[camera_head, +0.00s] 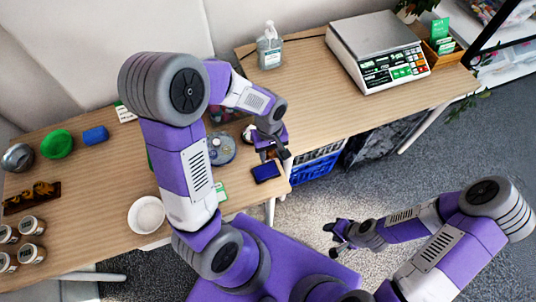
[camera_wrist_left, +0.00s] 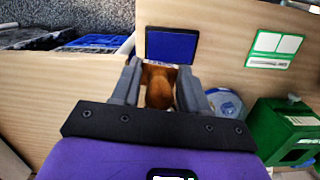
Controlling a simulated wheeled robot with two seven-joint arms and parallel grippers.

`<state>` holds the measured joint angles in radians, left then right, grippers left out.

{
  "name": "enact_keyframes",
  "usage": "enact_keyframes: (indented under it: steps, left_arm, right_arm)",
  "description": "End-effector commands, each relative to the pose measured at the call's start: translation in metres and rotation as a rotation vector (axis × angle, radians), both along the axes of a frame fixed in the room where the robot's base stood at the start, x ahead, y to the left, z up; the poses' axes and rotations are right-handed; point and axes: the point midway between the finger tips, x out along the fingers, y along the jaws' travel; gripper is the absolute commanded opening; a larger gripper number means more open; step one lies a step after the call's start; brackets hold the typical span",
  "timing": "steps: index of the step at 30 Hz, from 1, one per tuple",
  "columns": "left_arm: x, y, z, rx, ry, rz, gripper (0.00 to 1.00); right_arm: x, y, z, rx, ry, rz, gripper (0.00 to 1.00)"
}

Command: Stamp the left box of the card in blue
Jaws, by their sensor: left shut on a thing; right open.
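My left gripper (camera_head: 272,148) is shut on a stamp with a rounded brown wooden handle (camera_wrist_left: 159,92), clear in the left wrist view. It is above the table, beside a dark blue ink pad (camera_head: 266,172), which also shows just beyond the stamp in the left wrist view (camera_wrist_left: 171,44). The stamp's underside is hidden. The white card with green-edged boxes (camera_wrist_left: 274,49) lies flat to the right of the pad in the left wrist view; its boxes look empty. In the head view my left arm partly hides the card (camera_head: 220,191). My right gripper (camera_head: 338,236) is open and empty over the floor.
A white bowl (camera_head: 146,214), a blue-grey round dish (camera_head: 221,149) and several jars (camera_head: 32,225) stand on the table. A green box (camera_wrist_left: 285,132) is near the dish in the wrist view. A blue crate (camera_head: 316,167) is below the table edge. A scale (camera_head: 378,50) stands back right.

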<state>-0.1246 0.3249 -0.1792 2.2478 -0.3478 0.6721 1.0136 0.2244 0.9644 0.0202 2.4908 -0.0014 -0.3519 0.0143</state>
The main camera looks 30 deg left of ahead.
Motion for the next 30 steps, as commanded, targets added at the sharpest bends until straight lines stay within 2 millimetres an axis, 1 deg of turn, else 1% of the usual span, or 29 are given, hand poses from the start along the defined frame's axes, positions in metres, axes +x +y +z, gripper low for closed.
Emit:
enact_keyframes:
  steps: [1, 3, 6, 11, 17, 24, 30]
  left_arm:
    - [-0.007, 0.001, 0.004, -0.002, 0.0, 0.074, 0.24]
    - [-0.013, 0.002, 0.007, -0.003, 0.002, 0.164, 0.24]
    - [-0.02, 0.003, 0.009, -0.003, 0.006, 0.252, 0.24]
    - [-0.023, 0.003, 0.007, -0.004, 0.007, 0.3, 0.24]
    - [-0.023, 0.003, -0.007, -0.003, 0.007, 0.299, 0.24]
    - [-0.023, 0.003, -0.033, -0.002, 0.008, 0.297, 0.24]
    - [-0.023, 0.003, -0.049, -0.003, 0.007, 0.298, 0.24]
  right_arm:
    - [0.0, 0.0, 0.002, 0.0, 0.0, 0.0, 0.43]
    - [0.0, 0.0, 0.003, 0.0, 0.0, 0.0, 0.43]
    - [0.0, 0.0, 0.004, 0.0, 0.0, -0.001, 0.43]
    - [0.0, 0.0, 0.001, 0.0, 0.0, -0.001, 0.43]
    - [0.0, 0.0, -0.01, 0.0, 0.0, -0.001, 0.43]
    - [0.0, 0.0, -0.033, 0.0, 0.0, -0.001, 0.43]
    - [0.0, 0.0, -0.046, 0.0, 0.0, -0.001, 0.43]
